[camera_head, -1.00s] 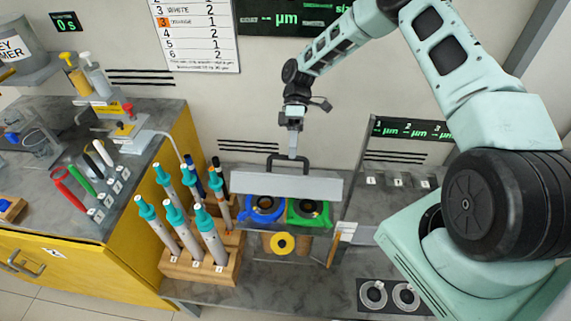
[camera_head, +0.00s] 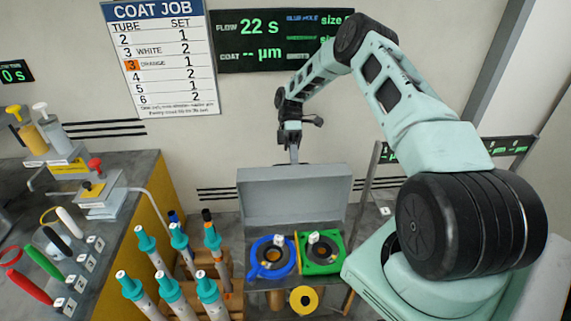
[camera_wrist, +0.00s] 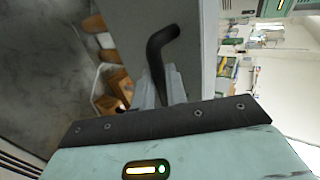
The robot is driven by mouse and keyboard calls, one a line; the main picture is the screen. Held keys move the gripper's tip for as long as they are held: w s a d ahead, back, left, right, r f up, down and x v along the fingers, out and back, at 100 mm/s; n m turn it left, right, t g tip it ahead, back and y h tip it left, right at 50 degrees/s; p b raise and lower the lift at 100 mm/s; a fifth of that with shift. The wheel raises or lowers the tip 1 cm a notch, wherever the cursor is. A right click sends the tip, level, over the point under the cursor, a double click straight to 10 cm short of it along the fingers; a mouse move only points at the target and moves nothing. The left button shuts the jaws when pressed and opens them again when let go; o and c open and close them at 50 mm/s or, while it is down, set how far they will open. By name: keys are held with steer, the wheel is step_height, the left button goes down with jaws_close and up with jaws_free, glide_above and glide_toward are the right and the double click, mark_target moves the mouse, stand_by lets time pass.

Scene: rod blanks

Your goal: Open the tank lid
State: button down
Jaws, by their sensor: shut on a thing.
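The grey tank lid (camera_head: 290,197) stands tilted up behind the tank opening, with its broad inner face toward the head camera. Below it the opening shows a blue ring-shaped piece (camera_head: 257,270) and a green one (camera_head: 331,266). My gripper (camera_head: 294,160) is at the lid's top edge, its fingertips partly hidden behind it. In the wrist view the lid's black bent handle (camera_wrist: 160,45) runs between the fingers (camera_wrist: 165,88), and the gripper is shut on it. The handle is hidden in the head view.
A wooden rack of teal-topped tubes (camera_head: 207,288) stands left of the tank. Further left is a bench with handled tools (camera_head: 43,260) and a pump block (camera_head: 97,195). A wall with a job sheet (camera_head: 162,60) and display (camera_head: 280,40) is close behind my arm.

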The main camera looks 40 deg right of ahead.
steer(key=shift+d+f, duration=0.15)
steer(key=shift+f, duration=0.45)
steer(key=shift+w, duration=0.1)
steer(key=c, duration=1.4)
jaws_free()
steer(key=shift+r, duration=0.1)
steer(key=shift+w+r, duration=0.1)
steer(key=shift+r, duration=0.05)
step_height(320, 180, up, 10)
steer(key=b, duration=0.2)
